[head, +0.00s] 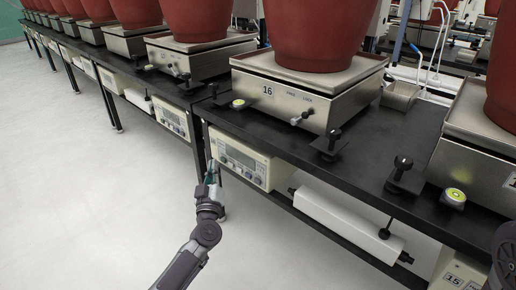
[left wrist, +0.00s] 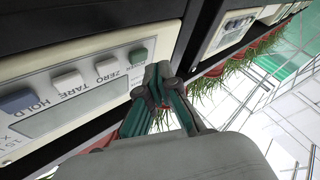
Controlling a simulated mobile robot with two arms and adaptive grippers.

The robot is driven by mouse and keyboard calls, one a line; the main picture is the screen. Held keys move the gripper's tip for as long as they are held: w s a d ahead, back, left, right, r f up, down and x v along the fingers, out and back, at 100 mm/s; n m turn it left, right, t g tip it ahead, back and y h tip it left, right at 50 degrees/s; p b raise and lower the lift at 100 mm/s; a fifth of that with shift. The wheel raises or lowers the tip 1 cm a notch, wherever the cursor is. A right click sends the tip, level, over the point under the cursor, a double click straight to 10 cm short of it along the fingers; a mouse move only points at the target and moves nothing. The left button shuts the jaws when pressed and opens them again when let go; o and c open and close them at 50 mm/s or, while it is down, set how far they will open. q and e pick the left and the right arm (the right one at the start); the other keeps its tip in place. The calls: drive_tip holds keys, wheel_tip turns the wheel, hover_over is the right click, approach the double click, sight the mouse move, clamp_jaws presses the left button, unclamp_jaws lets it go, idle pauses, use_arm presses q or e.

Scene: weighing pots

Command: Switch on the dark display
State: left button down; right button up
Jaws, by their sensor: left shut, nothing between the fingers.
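A cream display unit (head: 241,160) hangs under the black bench edge, below the scale marked 16. In the left wrist view its panel fills the left side, with a grey screen (left wrist: 75,113) that shows no lit digits. My left gripper (head: 211,171) is shut and empty in front of the unit's left end. In the wrist view its tips (left wrist: 158,70) are beside the end button; contact is unclear.
Scale 16 (head: 305,92) carries a red pot (head: 318,30). Another display unit (head: 171,117) hangs farther left, and part of one (head: 458,272) shows at lower right. Black clamps (head: 404,175) stand on the bench (head: 370,140). A white box (head: 345,225) hangs below. The floor at left is clear.

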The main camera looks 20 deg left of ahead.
use_arm(q)
drive_tip(key=shift+w+d, duration=0.1)
drive_tip(key=shift+w, duration=0.05)
drive_tip(key=shift+w+d, duration=0.1)
drive_tip(key=shift+w, duration=0.15)
idle(0.5)
